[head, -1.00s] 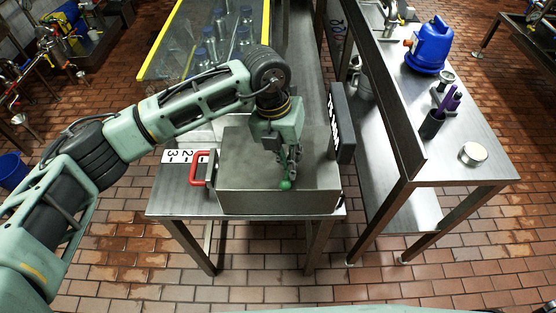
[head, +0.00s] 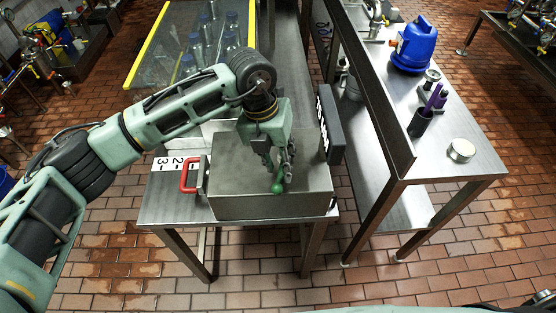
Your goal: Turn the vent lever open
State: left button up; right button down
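A lever with a green knob (head: 278,187) sits at the front part of the top of a grey metal box (head: 235,190) on a steel table. My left gripper (head: 280,172) points down over the box, with its fingers at the lever just behind the knob. The fingers hide part of the lever, and I cannot tell whether they are closed on it. A red handle (head: 188,176) sticks out at the left side of the box. My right gripper is not in view.
A white plate with numbers (head: 169,163) lies left of the red handle. A dark panel (head: 331,125) stands at the box's right. A steel bench (head: 455,125) at the right carries a blue container (head: 411,50), a dark cup (head: 420,122) and a round tin (head: 461,150).

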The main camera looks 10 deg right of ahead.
pick_arm(q)
notch_tip(320, 180, up, 12)
jog(key=a, duration=0.2)
jog(key=shift+w+a+f, duration=0.2)
jog(key=shift+w+f, duration=0.05)
jog(key=shift+w, duration=0.1)
jog(key=shift+f, duration=0.1)
